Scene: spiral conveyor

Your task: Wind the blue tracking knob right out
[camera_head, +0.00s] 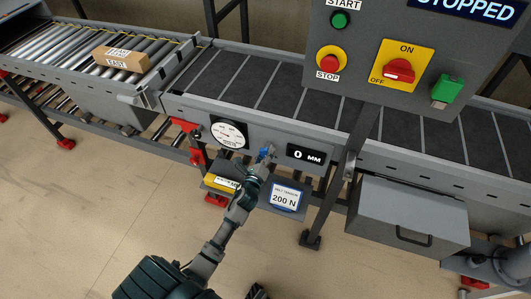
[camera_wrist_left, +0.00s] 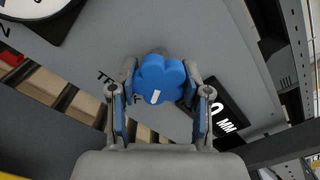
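The blue tracking knob (camera_wrist_left: 162,78) is a lobed knob with a white mark near its lower edge. It sits on the grey conveyor side panel and shows small in the head view (camera_head: 268,153). My left gripper (camera_wrist_left: 160,95) has one finger on each side of the knob, and its fingertips appear to touch the knob's sides. In the head view the left gripper (camera_head: 262,161) reaches up to the panel and partly hides the knob. A display (camera_head: 307,157) to the right of it reads 0 MM. My right gripper is not recognisable in view.
A round dial (camera_head: 229,133) is left of the knob. A belt tension 200 N sign (camera_head: 286,197) and a yellow label (camera_head: 221,183) are below. A control box (camera_head: 448,40) reads STOPPED. A carton (camera_head: 121,58) rests on the rollers. A grey drawer box (camera_head: 412,215) hangs at right.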

